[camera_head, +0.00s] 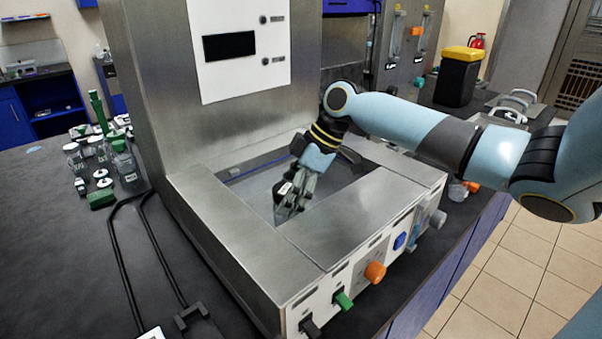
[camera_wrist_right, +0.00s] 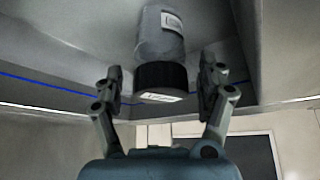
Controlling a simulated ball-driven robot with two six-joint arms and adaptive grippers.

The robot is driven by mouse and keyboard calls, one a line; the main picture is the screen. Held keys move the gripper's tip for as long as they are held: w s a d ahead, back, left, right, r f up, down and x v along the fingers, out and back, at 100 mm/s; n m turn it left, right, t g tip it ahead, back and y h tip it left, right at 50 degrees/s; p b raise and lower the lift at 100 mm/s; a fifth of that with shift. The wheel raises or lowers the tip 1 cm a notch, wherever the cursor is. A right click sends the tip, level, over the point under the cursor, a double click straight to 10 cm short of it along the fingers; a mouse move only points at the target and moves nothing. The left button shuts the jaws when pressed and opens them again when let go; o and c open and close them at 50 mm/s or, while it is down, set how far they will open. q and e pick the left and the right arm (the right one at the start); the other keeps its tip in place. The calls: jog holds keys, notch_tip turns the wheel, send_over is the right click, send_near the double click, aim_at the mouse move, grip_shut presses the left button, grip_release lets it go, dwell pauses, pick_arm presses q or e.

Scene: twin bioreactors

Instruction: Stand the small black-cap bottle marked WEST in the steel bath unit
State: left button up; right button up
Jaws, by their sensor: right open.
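The steel bath unit (camera_head: 228,227) stands in the middle of the head view, with an open, recessed basin. My right gripper (camera_head: 290,203) reaches down into this basin. In the right wrist view a small grey bottle (camera_wrist_right: 160,40) with a black cap and pale labels sits between my right gripper's fingers (camera_wrist_right: 160,80). The fingers are spread, with a gap on each side of the cap. The bottle's base points away from the gripper, toward the basin floor. The writing on the labels is too small to read. In the head view the gripper mostly hides the bottle. My left gripper is out of view.
Bottles and green-topped items (camera_head: 104,160) stand on the dark bench to the left. A tall steel panel with a display (camera_head: 229,46) rises behind the basin. Knobs (camera_head: 375,272) line the front.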

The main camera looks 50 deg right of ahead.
jog(key=v, duration=1)
jog(key=shift+s+r+b, duration=0.15)
jog(key=shift+r+b, duration=0.15)
jog(key=shift+b, duration=0.1)
jog(key=shift+d, duration=0.15)
jog(key=shift+s, duration=0.1)
